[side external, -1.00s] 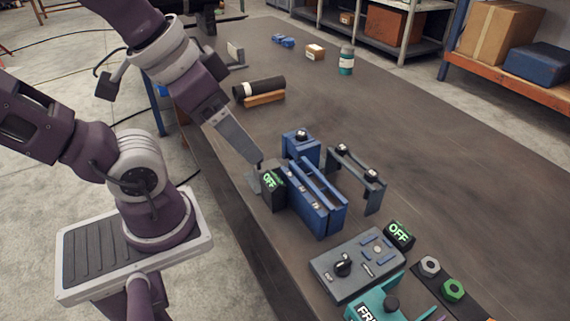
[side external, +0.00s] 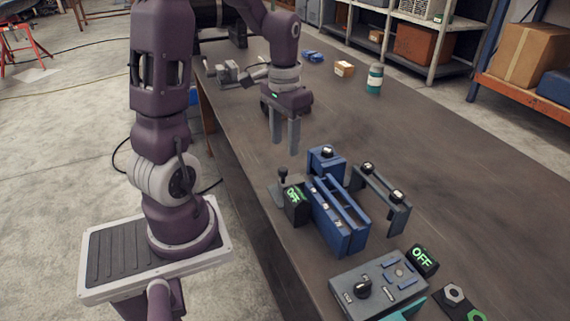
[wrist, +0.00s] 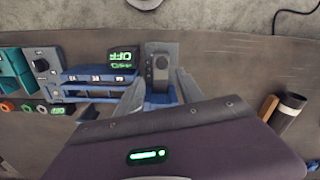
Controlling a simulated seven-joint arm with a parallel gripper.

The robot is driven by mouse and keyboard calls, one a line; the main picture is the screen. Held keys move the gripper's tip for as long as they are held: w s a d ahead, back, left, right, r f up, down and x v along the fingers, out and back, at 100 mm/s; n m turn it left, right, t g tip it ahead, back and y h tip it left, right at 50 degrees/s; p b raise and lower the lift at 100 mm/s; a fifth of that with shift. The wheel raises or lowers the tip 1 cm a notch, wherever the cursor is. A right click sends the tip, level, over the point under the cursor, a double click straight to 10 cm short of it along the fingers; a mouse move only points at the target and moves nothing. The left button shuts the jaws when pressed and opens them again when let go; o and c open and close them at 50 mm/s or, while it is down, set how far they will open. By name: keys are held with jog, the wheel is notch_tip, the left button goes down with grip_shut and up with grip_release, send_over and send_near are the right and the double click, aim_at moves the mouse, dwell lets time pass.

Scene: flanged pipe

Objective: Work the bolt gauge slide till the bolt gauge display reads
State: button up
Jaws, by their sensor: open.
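Beside the display, a black-knobbed lever (side external: 283,177) rises from a grey base plate (wrist: 153,47). I cannot tell which part is the bolt gauge slide. My gripper (side external: 284,148) points down, open and empty, above and behind the lever, apart from it.
A grey-blue box with a black dial (side external: 362,287) stands in front, beside another OFF display (side external: 422,260). A teal-banded bottle (side external: 374,79) and a small carton (side external: 344,69) stand far back.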

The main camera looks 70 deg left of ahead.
aim_at(284, 168)
jog(key=f, duration=0.7)
jog(key=shift+a+f, duration=0.25)
jog(key=shift+f, duration=0.1)
jog(key=shift+c, duration=0.3)
grip_shut()
dwell(0.7)
